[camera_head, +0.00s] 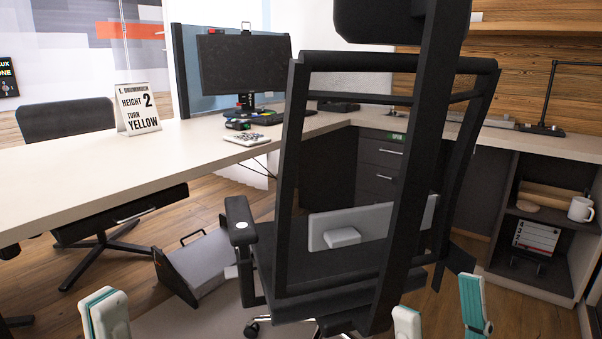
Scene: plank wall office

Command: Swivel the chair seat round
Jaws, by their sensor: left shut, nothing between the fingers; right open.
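The black office chair (320,268) stands in front of me with its tall open-frame backrest towards me. Its seat shows through the frame, with a grey panel (365,222) above it. Its left armrest (238,222) has a white round spot on top; the other armrest is mostly hidden behind the backrest. My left gripper (106,312) is shut and empty at the lower left, apart from the chair. My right gripper (441,312) is open and empty at the lower right, its fingers on either side of a gap below the backrest's right side.
A pale L-shaped desk (75,185) runs along the left and back, with a monitor (243,65) and sign (138,108) on it. A grey footrest (200,262) lies left of the chair. A shelf unit with a white mug (581,209) stands at right.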

